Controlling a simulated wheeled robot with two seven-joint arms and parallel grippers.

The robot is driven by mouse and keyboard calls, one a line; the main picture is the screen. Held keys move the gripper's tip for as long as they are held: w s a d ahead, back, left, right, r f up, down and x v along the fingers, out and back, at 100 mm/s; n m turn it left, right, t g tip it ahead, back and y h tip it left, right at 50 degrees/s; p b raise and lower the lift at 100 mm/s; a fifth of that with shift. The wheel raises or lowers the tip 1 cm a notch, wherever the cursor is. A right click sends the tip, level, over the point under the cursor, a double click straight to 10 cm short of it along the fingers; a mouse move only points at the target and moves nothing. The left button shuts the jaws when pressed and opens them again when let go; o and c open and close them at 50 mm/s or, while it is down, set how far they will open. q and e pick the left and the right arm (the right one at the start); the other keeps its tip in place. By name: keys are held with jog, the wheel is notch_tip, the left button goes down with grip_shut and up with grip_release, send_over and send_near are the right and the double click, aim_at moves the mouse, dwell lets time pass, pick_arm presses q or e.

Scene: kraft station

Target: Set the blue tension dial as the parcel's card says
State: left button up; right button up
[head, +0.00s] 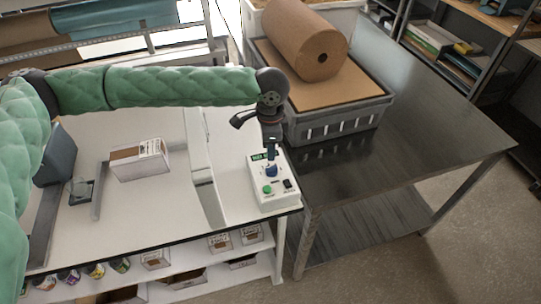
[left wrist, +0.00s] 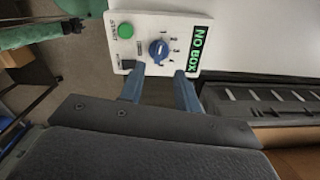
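The blue tension dial (head: 271,170) sits on a white control box (head: 282,200) at the right end of the white bench. In the left wrist view the dial (left wrist: 158,49) has small marks around it, too small to read. My left gripper (left wrist: 160,72) is open, its two blue fingers apart, with the dial just beyond the fingertips; nothing is between them. In the head view my left gripper (head: 271,148) points down at the box and partly covers its far end. The parcel (head: 140,160) lies on the bench at left; no readable card shows. My right gripper is out of view.
The box has a lit green "NO BOX" display (left wrist: 194,49), a green button (left wrist: 125,31) and a black switch (head: 288,184). The dark metal table (head: 420,130) is mostly clear.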

aim_at(270, 167)
pick_arm(q)
jog(key=shift+s+f, duration=0.15)
jog(key=shift+f, duration=0.15)
jog(key=f+p, duration=0.1)
jog(key=f, duration=0.1)
jog(key=f+p, duration=0.2)
jog(key=f, duration=0.1)
jog(key=shift+w+f, duration=0.2)
jog(key=shift+f, duration=0.15)
jog(key=shift+s+f+p, duration=0.1)
jog(key=shift+f+p, duration=0.2)
jog(key=shift+f, duration=0.3)
grip_shut()
